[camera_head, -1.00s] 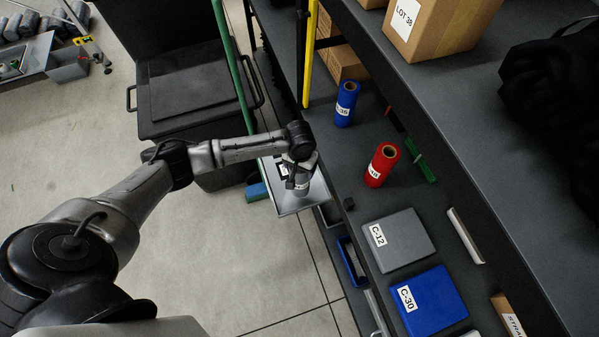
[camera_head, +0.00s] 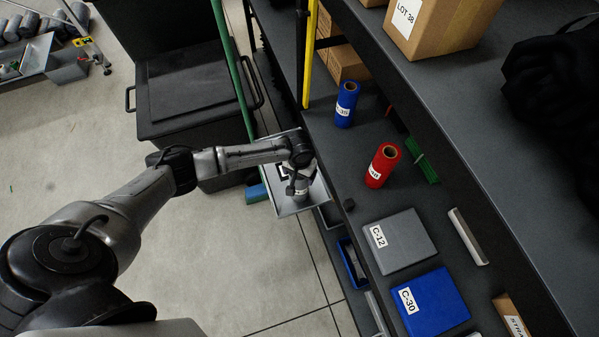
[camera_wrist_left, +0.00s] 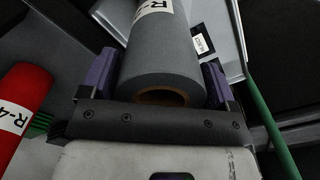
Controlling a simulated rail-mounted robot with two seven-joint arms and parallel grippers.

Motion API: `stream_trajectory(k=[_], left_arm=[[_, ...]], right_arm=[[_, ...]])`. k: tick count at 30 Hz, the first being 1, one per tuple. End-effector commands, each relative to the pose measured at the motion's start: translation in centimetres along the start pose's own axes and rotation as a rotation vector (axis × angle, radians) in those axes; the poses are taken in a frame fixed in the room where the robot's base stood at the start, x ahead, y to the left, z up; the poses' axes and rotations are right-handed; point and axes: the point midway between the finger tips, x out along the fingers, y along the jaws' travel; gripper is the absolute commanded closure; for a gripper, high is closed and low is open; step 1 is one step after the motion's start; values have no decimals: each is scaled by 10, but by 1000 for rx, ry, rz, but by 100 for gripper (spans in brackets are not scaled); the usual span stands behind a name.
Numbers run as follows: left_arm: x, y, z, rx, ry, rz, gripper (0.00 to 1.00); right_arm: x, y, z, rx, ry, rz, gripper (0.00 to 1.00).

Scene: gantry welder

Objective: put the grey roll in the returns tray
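The grey roll (camera_wrist_left: 165,60), with a white label, is between the purple fingers of my left gripper (camera_wrist_left: 160,85) in the left wrist view. The fingers are shut on its sides. In the head view my left gripper (camera_head: 295,182) and the grey roll (camera_head: 301,190) are over the silver tray (camera_head: 318,198) at the side of the bench; the arm hides part of both. I cannot tell whether the roll touches the tray floor. The tray, with a small label, also shows in the left wrist view (camera_wrist_left: 222,38). My right gripper is not in view.
A red roll (camera_head: 382,166) and a blue roll (camera_head: 346,104) stand on the bench shelf (camera_head: 340,155) right of the tray. A grey case (camera_head: 402,241) and a blue case (camera_head: 432,302) lie nearer. A green pole (camera_head: 232,70) rises behind the tray.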

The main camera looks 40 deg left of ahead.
Motion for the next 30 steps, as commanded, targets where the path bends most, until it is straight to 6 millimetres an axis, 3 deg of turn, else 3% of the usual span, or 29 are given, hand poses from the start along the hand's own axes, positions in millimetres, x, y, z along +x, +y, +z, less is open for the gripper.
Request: stream_trajectory(k=[5, 14, 30], left_arm=[[0, 0, 0, 0, 0, 0, 1], [-3, -1, 0, 0, 1, -1, 0], [-93, 0, 0, 0, 2, 1, 0]], right_arm=[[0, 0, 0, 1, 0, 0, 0], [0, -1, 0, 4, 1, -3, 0], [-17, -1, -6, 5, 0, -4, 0]])
